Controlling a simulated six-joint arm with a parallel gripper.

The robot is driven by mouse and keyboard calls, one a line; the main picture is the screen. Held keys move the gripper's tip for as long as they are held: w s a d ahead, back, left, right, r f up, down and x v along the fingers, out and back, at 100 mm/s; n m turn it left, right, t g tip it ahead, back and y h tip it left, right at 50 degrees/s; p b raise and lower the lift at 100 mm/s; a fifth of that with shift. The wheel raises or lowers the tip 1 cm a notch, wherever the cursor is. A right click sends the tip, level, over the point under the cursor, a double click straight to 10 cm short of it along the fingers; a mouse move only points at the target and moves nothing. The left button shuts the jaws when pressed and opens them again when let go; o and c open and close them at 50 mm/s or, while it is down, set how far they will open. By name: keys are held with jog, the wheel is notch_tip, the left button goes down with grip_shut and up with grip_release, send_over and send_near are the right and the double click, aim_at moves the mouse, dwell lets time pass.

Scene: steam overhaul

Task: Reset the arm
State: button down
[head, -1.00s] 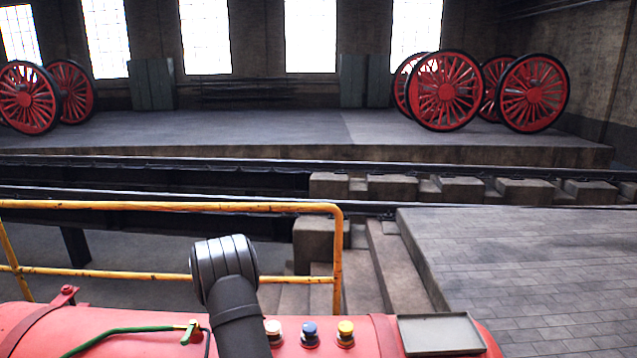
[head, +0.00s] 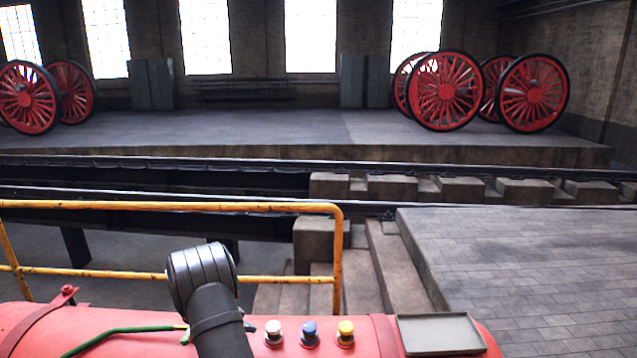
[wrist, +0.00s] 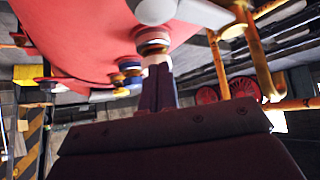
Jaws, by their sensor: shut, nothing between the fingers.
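My gripper (wrist: 157,66) shows in the wrist view as two dark fingers shut together with nothing between them. In the head view only my dark arm shows, rising in front of the boiler (head: 130,342); the gripper is out of sight there. A white knob (head: 273,332), a blue knob (head: 309,332) and a yellow knob (head: 345,333) stand on the boiler, right of my arm.
A grey tray (head: 440,333) sits on the boiler's right end. A yellow railing (head: 170,206) stands behind the boiler. Red wheels (head: 445,90) stand far back. The paved floor (head: 530,265) at right is clear.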

jog(key=s+a+r+m+g, duration=0.1)
jog(key=s+a+r+m, duration=0.15)
jog(key=a+r, duration=0.5)
jog(key=w+d+f+n, duration=0.1)
jog(key=d+f, duration=0.1)
jog(key=d, duration=0.1)
jog(key=w+d+f+n, duration=0.1)
jog(key=d+f, duration=0.1)
jog(key=f, duration=0.1)
jog(key=w+d+f+n+t, duration=0.1)
jog(key=d+f, duration=0.2)
jog(key=shift+w+d+f, duration=0.15)
jog(key=shift+d, duration=0.2)
jog(key=shift+w+d+n+t+y, duration=0.2)
jog(key=shift+w+n+t+y, duration=0.2)
jog(key=shift+n, duration=0.25)
jog(key=shift+w+d+n+t+y, duration=0.15)
jog(key=shift+w+n+t+y, duration=0.15)
jog(key=shift+w+n+y, duration=0.25)
jog(key=w+n+y, duration=0.1)
jog(key=n, duration=0.1)
jog(key=w+n+t+y, duration=0.1)
jog(key=n, duration=0.1)
jog(key=shift+w+d+y, duration=0.1)
jog(key=shift+w+y, duration=0.25)
notch_tip(320, 180, up, 8)
jog(key=s, duration=0.2)
jog(key=shift+s+a, duration=0.3)
jog(key=shift+a, duration=0.1)
